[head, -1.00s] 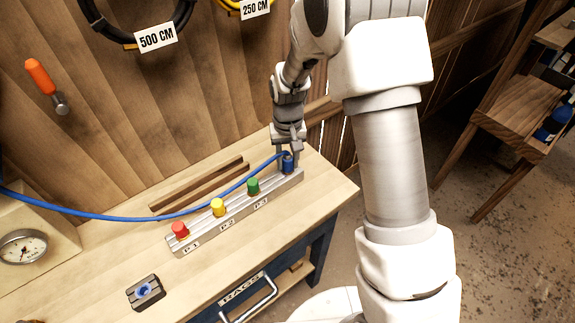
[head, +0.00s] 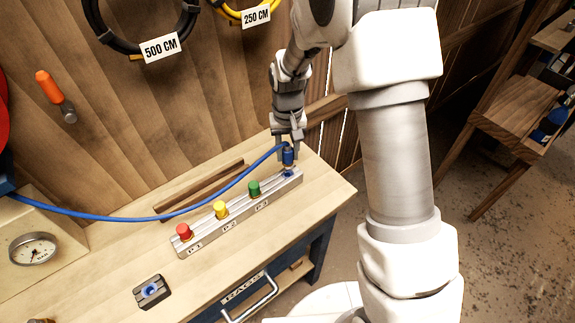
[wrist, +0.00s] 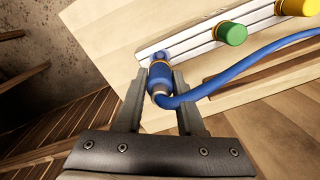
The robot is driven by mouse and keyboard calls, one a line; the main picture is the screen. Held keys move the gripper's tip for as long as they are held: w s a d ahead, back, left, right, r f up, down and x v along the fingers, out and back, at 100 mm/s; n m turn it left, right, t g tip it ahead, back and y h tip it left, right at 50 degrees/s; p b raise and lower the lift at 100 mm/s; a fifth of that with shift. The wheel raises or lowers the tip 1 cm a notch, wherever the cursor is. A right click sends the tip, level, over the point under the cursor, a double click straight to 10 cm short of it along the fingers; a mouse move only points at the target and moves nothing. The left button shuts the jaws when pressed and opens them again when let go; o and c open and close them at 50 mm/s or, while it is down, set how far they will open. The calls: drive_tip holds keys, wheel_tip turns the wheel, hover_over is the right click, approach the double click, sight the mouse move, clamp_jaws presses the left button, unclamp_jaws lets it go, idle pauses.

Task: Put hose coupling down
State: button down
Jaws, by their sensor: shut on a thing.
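The blue hose coupling (head: 288,157) is held upright just above the right end of the metal rail (head: 215,222). My gripper (head: 288,149) is shut on it; in the wrist view the coupling (wrist: 160,78) sits between the two fingers. A blue fitting (head: 289,173) shows on the rail just below the coupling. The blue hose (head: 130,217) runs from the coupling to the left across the bench. A dark block with a blue ring (head: 151,290) lies on the bench at the front left.
Red (head: 184,232), yellow (head: 220,209) and green (head: 254,188) caps stand along the rail. Wooden strips (head: 200,190) lie behind it. A pressure gauge (head: 32,249) is at the left. The bench top between the rail and the dark block is clear.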

drive_tip(key=shift+r, duration=0.6)
drive_tip(key=s+d+f, duration=0.1)
drive_tip(key=s+d, duration=0.3)
drive_tip(key=d, duration=0.5)
drive_tip(key=shift+s+d+m, duration=0.2)
drive_tip(key=shift+s+m, duration=0.1)
drive_tip(key=shift+m, duration=0.1)
